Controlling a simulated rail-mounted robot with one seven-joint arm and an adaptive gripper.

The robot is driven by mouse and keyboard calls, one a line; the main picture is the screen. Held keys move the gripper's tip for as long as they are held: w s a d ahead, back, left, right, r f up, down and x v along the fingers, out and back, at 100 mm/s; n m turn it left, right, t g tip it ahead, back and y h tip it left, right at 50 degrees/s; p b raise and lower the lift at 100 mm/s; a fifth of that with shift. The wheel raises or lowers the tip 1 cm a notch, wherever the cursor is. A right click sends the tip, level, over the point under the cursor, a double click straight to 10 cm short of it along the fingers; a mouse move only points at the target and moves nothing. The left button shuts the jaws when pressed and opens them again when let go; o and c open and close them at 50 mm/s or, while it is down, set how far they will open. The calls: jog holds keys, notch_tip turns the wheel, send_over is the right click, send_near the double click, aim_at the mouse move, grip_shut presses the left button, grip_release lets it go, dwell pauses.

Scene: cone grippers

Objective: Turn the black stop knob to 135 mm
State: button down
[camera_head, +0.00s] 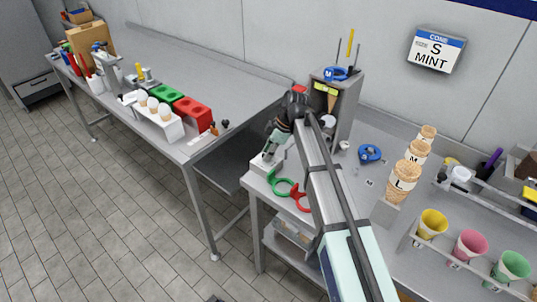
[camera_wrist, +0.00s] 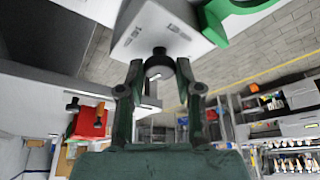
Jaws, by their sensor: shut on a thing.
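The black stop knob (camera_wrist: 158,62) sticks out of a white block (camera_wrist: 150,30) with small printed markings in the wrist view. My gripper (camera_wrist: 159,68) has one finger on each side of the knob and is shut on it. In the head view my gripper (camera_head: 271,148) points down at the white block (camera_head: 262,164) on the near left corner of the right-hand bench. My gripper and arm hide the knob there. The printed markings are too small to read.
Beside the block lie a green ring tool (camera_head: 283,188) and a red ring tool (camera_head: 299,196). A blue ring tool (camera_head: 370,153) lies farther right. A grey stand (camera_head: 347,105) rises behind my gripper. Cones (camera_head: 402,178) and coloured cups (camera_head: 470,245) stand to the right.

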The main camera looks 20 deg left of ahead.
jog(key=shift+f+n, duration=0.1)
jog(key=shift+n, duration=0.5)
jog(key=c, duration=0.8)
grip_release()
jog(key=shift+o, duration=0.2)
jog(key=shift+w+d+r, duration=0.15)
jog(key=shift+d+r, duration=0.05)
jog(key=shift+r, duration=0.45)
jog(key=v, duration=1)
jog(key=shift+w+r, duration=0.15)
jog(key=shift+r, duration=0.2)
